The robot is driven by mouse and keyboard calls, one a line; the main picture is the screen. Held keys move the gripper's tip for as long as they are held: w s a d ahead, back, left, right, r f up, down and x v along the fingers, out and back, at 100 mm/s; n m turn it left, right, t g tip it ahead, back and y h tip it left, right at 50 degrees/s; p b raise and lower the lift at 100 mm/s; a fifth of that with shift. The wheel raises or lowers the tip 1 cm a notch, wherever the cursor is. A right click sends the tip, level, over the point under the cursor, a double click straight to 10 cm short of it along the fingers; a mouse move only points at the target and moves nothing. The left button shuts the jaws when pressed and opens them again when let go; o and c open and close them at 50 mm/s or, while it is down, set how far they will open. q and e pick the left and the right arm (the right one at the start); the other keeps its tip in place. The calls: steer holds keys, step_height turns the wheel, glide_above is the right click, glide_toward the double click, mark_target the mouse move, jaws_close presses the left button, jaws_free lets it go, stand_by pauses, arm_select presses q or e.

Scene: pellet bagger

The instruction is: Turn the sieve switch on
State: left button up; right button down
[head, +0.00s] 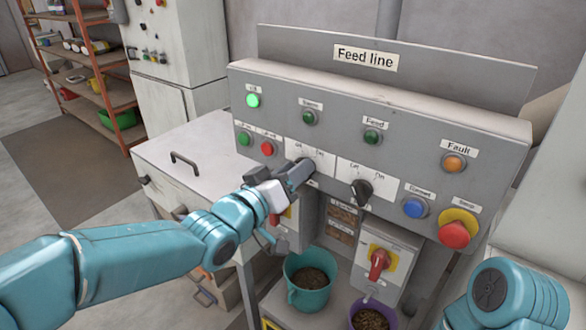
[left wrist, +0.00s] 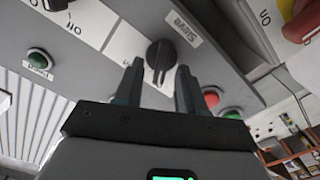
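The sieve switch is a black rotary knob (left wrist: 159,56) beside a label reading "Sieve" in the left wrist view. In the head view my left gripper hides the knob; its white Off/On plate (head: 322,158) shows behind. My left gripper (head: 302,172) is at the panel, pointing at the switch. In the left wrist view its fingers (left wrist: 158,75) are apart, one on each side of the knob's grip, with narrow gaps visible. I cannot tell which mark the knob points to. The green lamp (head: 309,117) above looks unlit. My right gripper is out of view.
A second black switch (head: 361,190) is close on the right, under the feed lamp (head: 372,137). Green (head: 244,138) and red (head: 267,149) buttons are on the left. A blue button (head: 414,207) and red emergency stop (head: 455,233) are farther right. A teal bucket (head: 308,291) stands below.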

arm_select(q)
jaws_close()
steer(key=shift+s+d+f+m+b, duration=0.1)
steer(key=shift+m+b, duration=1.8)
steer(key=shift+m, duration=0.1)
steer(key=shift+s+d+r+m+b, duration=0.1)
steer(key=shift+d+m+b, duration=0.05)
steer(key=shift+m+b, duration=1.8)
steer(key=shift+s+d+f+m+b, duration=0.1)
steer(key=shift+m+b, duration=1.7)
steer(key=shift+m, duration=0.25)
